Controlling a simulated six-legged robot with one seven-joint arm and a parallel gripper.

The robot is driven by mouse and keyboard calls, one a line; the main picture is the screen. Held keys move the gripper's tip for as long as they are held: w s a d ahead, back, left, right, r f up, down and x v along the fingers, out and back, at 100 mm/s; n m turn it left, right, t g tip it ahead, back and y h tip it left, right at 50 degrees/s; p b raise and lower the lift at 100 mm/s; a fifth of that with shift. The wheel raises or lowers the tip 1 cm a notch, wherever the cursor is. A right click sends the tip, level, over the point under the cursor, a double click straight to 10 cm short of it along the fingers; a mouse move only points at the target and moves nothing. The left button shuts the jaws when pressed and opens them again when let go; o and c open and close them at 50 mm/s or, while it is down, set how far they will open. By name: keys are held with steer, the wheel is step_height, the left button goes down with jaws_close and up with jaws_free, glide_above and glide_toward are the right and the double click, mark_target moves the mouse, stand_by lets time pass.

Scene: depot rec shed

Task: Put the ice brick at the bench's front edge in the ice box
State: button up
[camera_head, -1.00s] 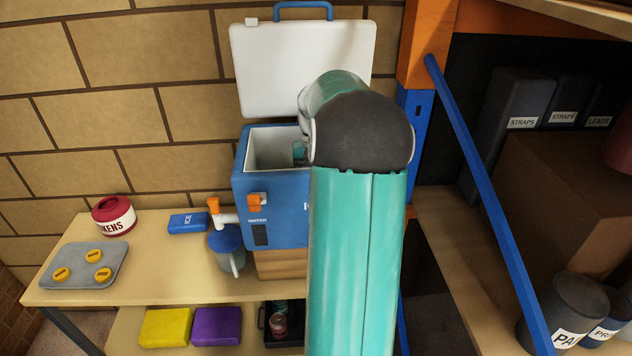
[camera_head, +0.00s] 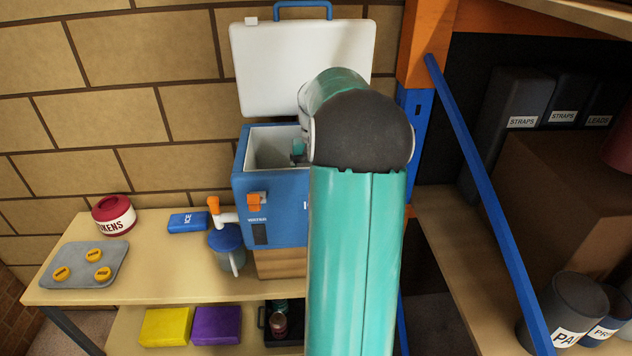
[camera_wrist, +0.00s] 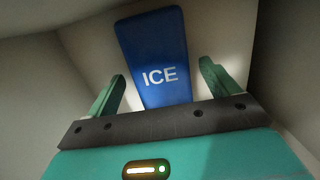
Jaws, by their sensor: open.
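The ice box (camera_head: 270,190) is a blue box with a white inside, standing on a wooden block on the bench (camera_head: 150,285). Its white lid (camera_head: 300,65) stands open against the wall. My arm reaches over and into the box, and hides its right part in the head view. In the wrist view my gripper (camera_wrist: 162,88) is open inside the pale walls. A blue ice brick (camera_wrist: 155,55) marked ICE lies beyond the fingers, which stand apart on either side of it. Another blue ice brick (camera_head: 188,222) lies on the bench near the wall.
A blue-lidded jug (camera_head: 227,250) stands under the orange tap. The bench's front edge is clear where visible. A blue brace (camera_head: 490,200) and rack stand at right.

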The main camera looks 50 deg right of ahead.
step_height(320, 180, up, 11)
steer(key=shift+w+d, duration=0.4)
steer(key=shift+d, duration=0.05)
